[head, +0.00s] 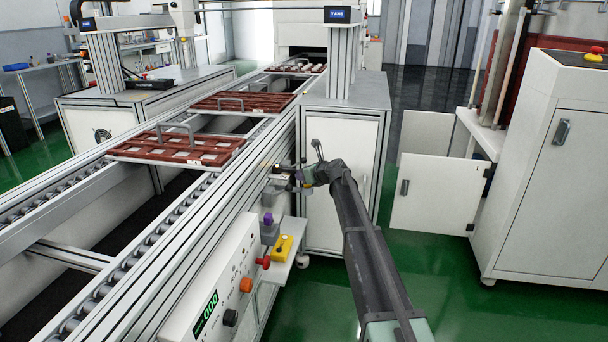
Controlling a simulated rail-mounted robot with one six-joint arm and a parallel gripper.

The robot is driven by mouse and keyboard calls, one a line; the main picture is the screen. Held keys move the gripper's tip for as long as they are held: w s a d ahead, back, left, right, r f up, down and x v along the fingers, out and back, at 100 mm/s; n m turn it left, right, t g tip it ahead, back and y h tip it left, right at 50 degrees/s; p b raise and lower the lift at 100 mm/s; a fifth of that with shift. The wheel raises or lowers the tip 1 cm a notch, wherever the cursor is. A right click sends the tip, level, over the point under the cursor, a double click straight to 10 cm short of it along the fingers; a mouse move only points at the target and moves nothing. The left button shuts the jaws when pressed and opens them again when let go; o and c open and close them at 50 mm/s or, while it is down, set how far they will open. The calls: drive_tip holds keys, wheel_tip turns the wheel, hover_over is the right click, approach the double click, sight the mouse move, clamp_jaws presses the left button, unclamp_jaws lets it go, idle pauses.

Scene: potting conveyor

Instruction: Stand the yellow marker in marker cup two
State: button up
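My gripper (276,181) is at the end of my dark grey arm, beside the conveyor's near side and in front of the white cabinet. Its fingers point left. They are too small to tell whether they are open or shut, or whether anything is between them. Below it, on a small white shelf, is a yellow block-like item (284,246) with a dark part on it. Beside it is a grey holder (269,236) with a purple top (268,219). I cannot make out a yellow marker or which item is marker cup two.
The roller conveyor (188,222) carries brown trays (178,149). A white cabinet (340,180) stands behind my gripper.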

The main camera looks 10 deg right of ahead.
drive_tip(key=p+v, duration=0.5)
drive_tip(key=v, duration=0.7)
drive_tip(key=s+a+f+n+g+h, duration=0.1)
drive_tip(key=s+a+f+n+g, duration=0.25)
drive_tip(key=s+n, duration=0.5)
drive_tip(key=s+a+f+n+g, duration=0.25)
drive_tip(key=s+a+n, duration=0.2)
drive_tip(key=s, duration=0.65)
drive_tip(key=s+d+f+n+g+h, duration=0.1)
drive_tip(key=s+f+n+g+h, duration=0.1)
drive_tip(key=s+n, duration=0.6)
drive_tip(key=s+d+f+n+g+h, duration=0.1)
drive_tip(key=s+f+n+g+h, duration=0.1)
drive_tip(key=s+n, duration=0.6)
drive_tip(key=s+g+h, duration=0.1)
drive_tip(key=s+h, duration=0.1)
drive_tip(key=s, duration=0.5)
drive_tip(key=shift+s+f+b, duration=0.25)
drive_tip(key=shift+f+b, duration=0.05)
drive_tip(key=shift+b, duration=0.05)
wheel_tip(320, 180, up, 32)
drive_tip(key=p, duration=3.1)
drive_tip(key=shift+p, duration=0.35)
drive_tip(key=shift+f, duration=0.15)
